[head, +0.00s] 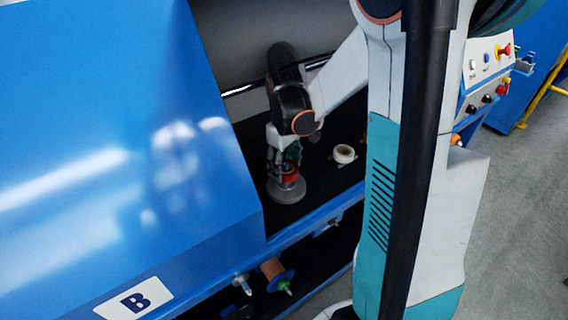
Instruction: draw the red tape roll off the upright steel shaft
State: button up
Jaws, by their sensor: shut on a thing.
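The red tape roll (289,171) is small in the head view, low inside the dark bay of the blue machine. My gripper (284,168) points down and is shut on the red tape roll. The roll is just above a round grey disc-shaped base (286,191). The upright steel shaft cannot be made out; the gripper and the roll hide where it would be. I cannot tell whether the roll is still around the shaft.
A white tape roll (344,154) stands to the right of my gripper on the dark surface. The blue machine cover (120,120) rises close on the left. A blue front rail (310,224) runs below, with an orange-brown spool (273,270) under it. A control panel (488,70) is at the right.

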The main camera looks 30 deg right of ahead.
jog(key=shift+r, duration=0.15)
jog(key=shift+r+p, duration=1.2)
jog(key=shift+r, duration=0.45)
jog(key=shift+r+p, duration=0.75)
jog(key=shift+r, duration=0.25)
